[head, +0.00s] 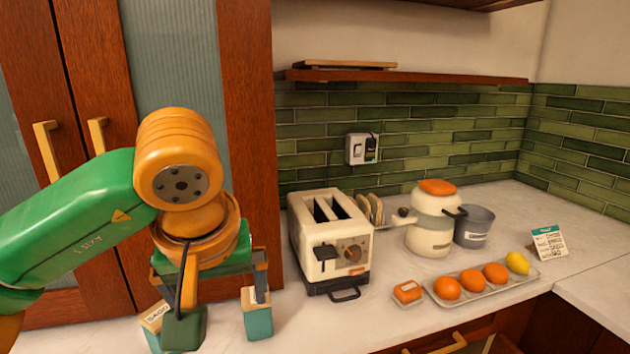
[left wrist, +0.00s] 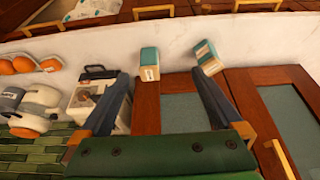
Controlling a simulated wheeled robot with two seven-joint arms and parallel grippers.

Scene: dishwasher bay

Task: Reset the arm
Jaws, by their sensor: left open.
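My left gripper (head: 212,288) hangs in front of the wooden cabinet, over the left part of the counter. In the left wrist view its two fingers (left wrist: 160,88) stand wide apart with nothing between them. A teal and cream box (head: 258,322) stands on the counter below the right finger; it also shows in the left wrist view (left wrist: 149,66). A second such box (head: 153,318) sits to its left, partly hidden by my gripper, and shows tilted in the left wrist view (left wrist: 207,56). My right gripper is not in view.
A cream toaster (head: 328,240) stands right of my gripper. A shelf (head: 420,76) hangs above.

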